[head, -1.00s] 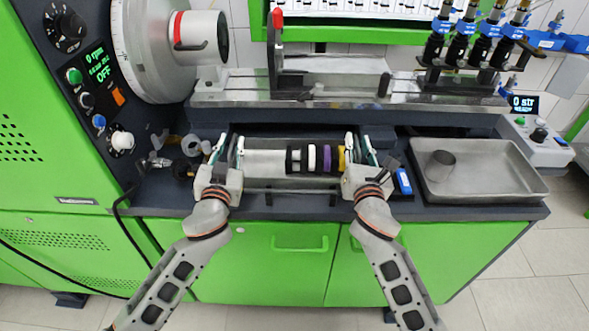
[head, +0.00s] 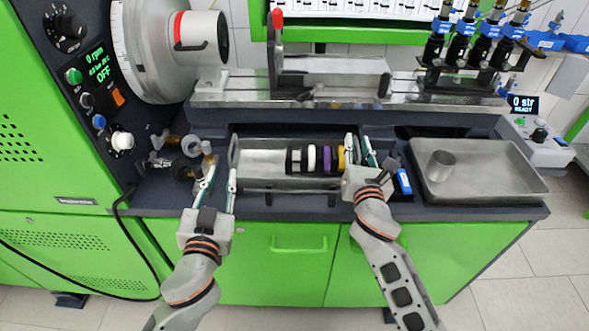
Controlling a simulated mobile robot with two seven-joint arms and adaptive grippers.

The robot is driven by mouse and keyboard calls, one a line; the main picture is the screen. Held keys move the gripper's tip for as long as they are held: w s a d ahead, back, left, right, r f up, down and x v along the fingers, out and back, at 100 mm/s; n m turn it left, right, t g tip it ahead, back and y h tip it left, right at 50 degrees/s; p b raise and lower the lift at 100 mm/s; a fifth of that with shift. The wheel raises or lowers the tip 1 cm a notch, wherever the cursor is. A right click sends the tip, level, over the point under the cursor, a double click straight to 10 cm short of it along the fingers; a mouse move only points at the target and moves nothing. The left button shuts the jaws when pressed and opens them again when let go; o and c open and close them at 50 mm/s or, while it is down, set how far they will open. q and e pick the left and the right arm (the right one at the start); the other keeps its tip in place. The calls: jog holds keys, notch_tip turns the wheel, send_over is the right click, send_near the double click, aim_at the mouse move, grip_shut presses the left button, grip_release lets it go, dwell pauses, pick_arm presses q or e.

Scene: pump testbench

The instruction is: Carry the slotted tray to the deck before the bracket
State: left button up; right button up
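The slotted tray (head: 243,160) is a shallow metal tray in a recess at the front middle of the bench. Black, white, purple and yellow ring-like parts stand in its right half. The upright bracket (head: 277,55) with a red top stands behind the tray on a metal deck (head: 240,98).
A large metal pan (head: 520,185) holding a grey cup (head: 440,164) lies to the right. A blue item (head: 404,181) lies beside my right gripper. Small fittings (head: 190,146) lie left of the tray. Blue-capped injectors (head: 470,45) stand behind right.

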jog(key=s, duration=1.1)
jog(key=shift+s+a, duration=0.2)
jog(key=shift+s, duration=0.2)
